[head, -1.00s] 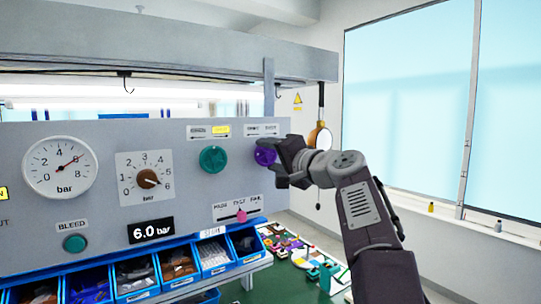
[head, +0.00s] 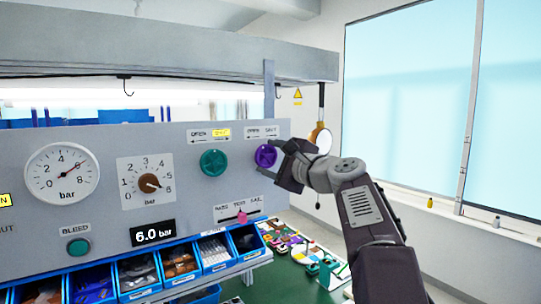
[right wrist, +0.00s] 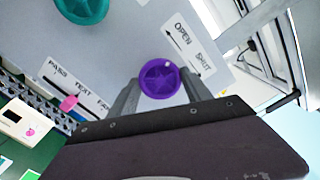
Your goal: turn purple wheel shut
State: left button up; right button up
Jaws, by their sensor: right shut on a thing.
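The purple wheel (head: 265,156) is on the grey panel, near its right end, with an OPEN/SHUT label above it. In the right wrist view the wheel (right wrist: 160,79) shows face on, with a small pale dot at its rim on the label side. My right gripper (head: 271,158) comes in from the right with its fingers on either side of the wheel. It is shut on the wheel. The finger contact is partly hidden. My left gripper is not in view.
A green wheel (head: 213,162) is left of the purple one, its label lit yellow at SHUT. A pink lever (head: 242,216) sits below. Blue bins (head: 215,255) line the panel's foot. Left are a dial (head: 149,183), a gauge (head: 61,174) and a 6.0 bar display (head: 152,233).

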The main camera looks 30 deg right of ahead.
jog(key=m+p, duration=0.1)
jog(key=m, duration=0.3)
jog(key=shift+r, duration=0.15)
jog(key=shift+m+p, duration=0.35)
jog(key=shift+m, duration=0.45)
jog(key=o, duration=1.4)
jog(key=shift+f, duration=0.2)
jog(key=shift+c, duration=0.2)
jog(key=s+b, duration=0.2)
jog(key=s, duration=0.1)
jog(key=s+b, duration=0.1)
jog(key=shift+s+d+f, duration=0.25)
jog(key=shift+d+f, duration=0.05)
jog(key=b, duration=0.1)
send_near(269, 159)
jog(key=shift+s+a+r, duration=0.15)
jog(key=shift+s+r, duration=0.05)
jog(key=shift+r, duration=0.05)
